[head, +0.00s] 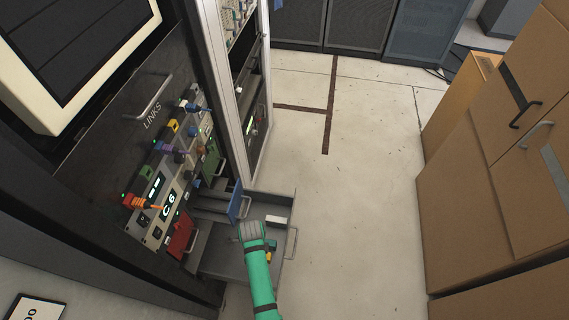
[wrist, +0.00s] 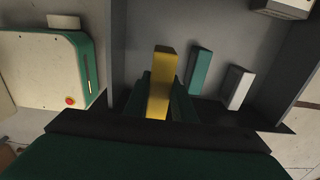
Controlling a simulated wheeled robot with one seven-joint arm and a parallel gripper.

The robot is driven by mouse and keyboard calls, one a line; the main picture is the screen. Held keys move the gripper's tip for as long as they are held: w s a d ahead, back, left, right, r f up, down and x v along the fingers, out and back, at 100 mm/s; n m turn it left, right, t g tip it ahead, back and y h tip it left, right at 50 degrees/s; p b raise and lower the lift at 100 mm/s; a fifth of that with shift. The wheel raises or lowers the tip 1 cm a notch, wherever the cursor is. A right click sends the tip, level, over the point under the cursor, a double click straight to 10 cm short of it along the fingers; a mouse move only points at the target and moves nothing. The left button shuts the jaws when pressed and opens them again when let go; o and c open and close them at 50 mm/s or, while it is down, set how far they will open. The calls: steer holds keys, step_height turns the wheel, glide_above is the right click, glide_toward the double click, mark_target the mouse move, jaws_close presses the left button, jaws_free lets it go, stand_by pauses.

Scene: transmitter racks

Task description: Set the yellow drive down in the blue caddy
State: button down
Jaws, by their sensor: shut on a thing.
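The yellow drive (wrist: 161,82) is a slim upright bar between my gripper's (wrist: 164,100) dark green fingers in the wrist view. My gripper is shut on it. In the head view my gripper (head: 252,232) is low over an open grey drawer, and a bit of yellow (head: 270,257) shows beside it. I cannot tell whether the drive touches the drawer floor. The blue caddy (head: 235,203) seems to be the small pulled-out drawer with a blue front and handle, just left of and beyond my gripper. Its inside is mostly hidden in the head view.
In the wrist view a teal drive (wrist: 199,70) and a white drive (wrist: 238,87) stand right of the yellow one, near the grey drawer wall (wrist: 300,60). A red-fronted caddy (head: 181,236) and green one (head: 211,161) sit nearby. Tan cabinets (head: 490,190) stand right; the floor between is clear.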

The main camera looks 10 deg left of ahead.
steer(key=r, duration=0.7)
steer(key=shift+w+d, duration=0.1)
steer(key=shift+w, duration=0.1)
steer(key=w+d+r+n, duration=0.2)
steer(key=w+d+n, duration=0.3)
steer(key=d+n, duration=0.2)
steer(key=w+d+r+n, duration=0.3)
steer(key=w+d+n, duration=0.2)
steer(key=d+n, duration=0.3)
steer(key=n, duration=0.3)
steer(key=shift+w, duration=0.25)
